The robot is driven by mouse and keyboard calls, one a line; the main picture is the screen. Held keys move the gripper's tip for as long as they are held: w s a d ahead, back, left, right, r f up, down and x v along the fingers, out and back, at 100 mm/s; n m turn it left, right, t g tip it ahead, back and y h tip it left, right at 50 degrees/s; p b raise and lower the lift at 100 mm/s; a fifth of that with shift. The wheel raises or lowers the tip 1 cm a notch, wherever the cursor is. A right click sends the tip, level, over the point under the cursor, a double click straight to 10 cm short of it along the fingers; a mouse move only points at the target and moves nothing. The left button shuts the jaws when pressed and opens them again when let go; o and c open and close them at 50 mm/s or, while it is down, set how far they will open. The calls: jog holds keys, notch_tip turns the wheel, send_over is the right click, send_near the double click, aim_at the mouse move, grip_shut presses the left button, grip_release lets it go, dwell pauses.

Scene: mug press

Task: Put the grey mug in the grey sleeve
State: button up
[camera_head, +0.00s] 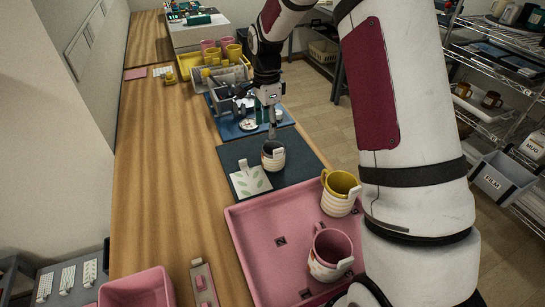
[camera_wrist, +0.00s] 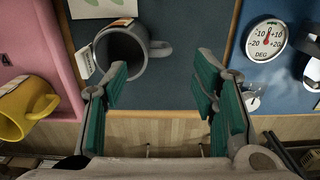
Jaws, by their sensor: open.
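The grey mug (camera_head: 274,157) stands on a dark mat (camera_head: 300,146), with a pale band around its lower part and a white tag on its side. In the wrist view the mug (camera_wrist: 122,48) shows its dark mouth, with its handle toward the gap between the fingers. My gripper (camera_head: 271,130) is just beyond the mug. In the wrist view its green-padded fingers (camera_wrist: 160,80) are apart with nothing between them. A grey rounded device (camera_head: 228,92), partly hidden by my gripper, stands farther back; I cannot tell if it is the grey sleeve.
A white leaf-patterned sheet (camera_head: 249,181) lies beside the mug. A pink tray (camera_head: 264,234) in front holds a yellow mug (camera_head: 340,194) and a pink mug (camera_head: 330,254). A dial (camera_wrist: 267,40) stands on the blue mat (camera_head: 229,129).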

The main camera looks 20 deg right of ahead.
aim_at(267, 140)
notch_tip(267, 140, down, 9)
jog(key=shift+r, duration=0.2)
dwell(0.3)
grip_shut()
